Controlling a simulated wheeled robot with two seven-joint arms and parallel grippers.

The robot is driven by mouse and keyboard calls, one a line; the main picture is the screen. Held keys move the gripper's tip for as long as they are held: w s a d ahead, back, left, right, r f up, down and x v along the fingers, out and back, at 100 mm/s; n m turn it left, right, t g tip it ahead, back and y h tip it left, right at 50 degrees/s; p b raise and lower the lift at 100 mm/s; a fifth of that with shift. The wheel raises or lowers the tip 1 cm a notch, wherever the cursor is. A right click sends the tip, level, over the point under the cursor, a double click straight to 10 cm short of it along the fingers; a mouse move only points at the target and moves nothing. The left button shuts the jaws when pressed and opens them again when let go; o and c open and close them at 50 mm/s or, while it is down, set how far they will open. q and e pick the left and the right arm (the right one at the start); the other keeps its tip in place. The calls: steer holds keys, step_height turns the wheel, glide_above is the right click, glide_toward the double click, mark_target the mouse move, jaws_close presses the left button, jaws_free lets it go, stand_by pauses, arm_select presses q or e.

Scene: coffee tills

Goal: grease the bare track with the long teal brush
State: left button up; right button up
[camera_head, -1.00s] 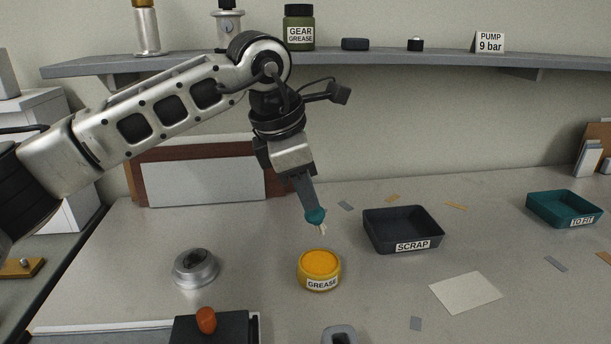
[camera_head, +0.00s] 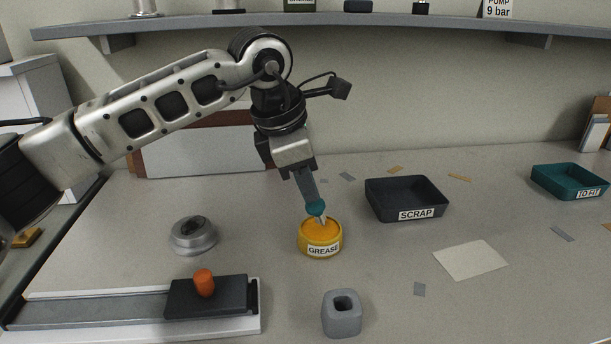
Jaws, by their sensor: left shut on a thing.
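My left gripper (camera_head: 306,184) is shut on the teal brush (camera_head: 315,207), which points down and slightly right. Its handle is mostly hidden by the fingers; the teal lower part and pale bristles show. The bristle tip is at the yellow surface of the open grease pot (camera_head: 321,248), labelled GREASE; I cannot tell how deep it dips. A grey track (camera_head: 95,310) lies on a pale base at the lower left. A dark carriage (camera_head: 225,297) with an orange knob sits on its right part. My right gripper is not in view.
A round metal part (camera_head: 193,237) stands left of the pot, and a grey block with a hole (camera_head: 342,314) in front. The dark SCRAP tray (camera_head: 407,199) and teal TO FIT tray (camera_head: 569,181) are to the right. A paper sheet (camera_head: 470,260) lies flat.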

arm_select(q)
steer(key=shift+f+b, duration=0.6)
steer(key=shift+f, duration=0.1)
stand_by(1.8)
steer(key=shift+r, duration=0.1)
steer(key=shift+r+p, duration=2.3)
steer(key=shift+r, duration=1.25)
